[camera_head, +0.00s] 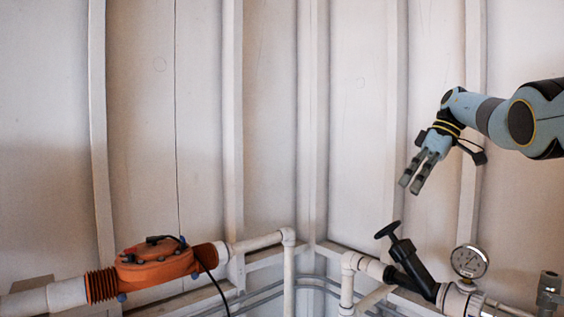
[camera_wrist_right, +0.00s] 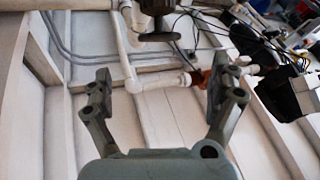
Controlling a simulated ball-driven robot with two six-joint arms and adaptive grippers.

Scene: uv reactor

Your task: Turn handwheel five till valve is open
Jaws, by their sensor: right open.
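A small black handwheel (camera_head: 387,230) sits on top of a black, tilted valve body (camera_head: 412,268) on the white pipe, at the lower right of the head view. No number on it can be read. My right gripper (camera_head: 412,184) is above the handwheel, pointing down, apart from it. In the right wrist view its two fingers (camera_wrist_right: 160,88) are spread with nothing between them. A dark part at the top of that view (camera_wrist_right: 156,18) looks like the handwheel and valve, beyond the fingertips. My left gripper is not in view.
A round pressure gauge (camera_head: 469,262) stands on the pipe right of the valve. An orange reactor unit (camera_head: 156,262) with a black cable lies on the pipe at left. White pipes (camera_head: 288,262) run along the panelled wall. The space around the gripper is clear.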

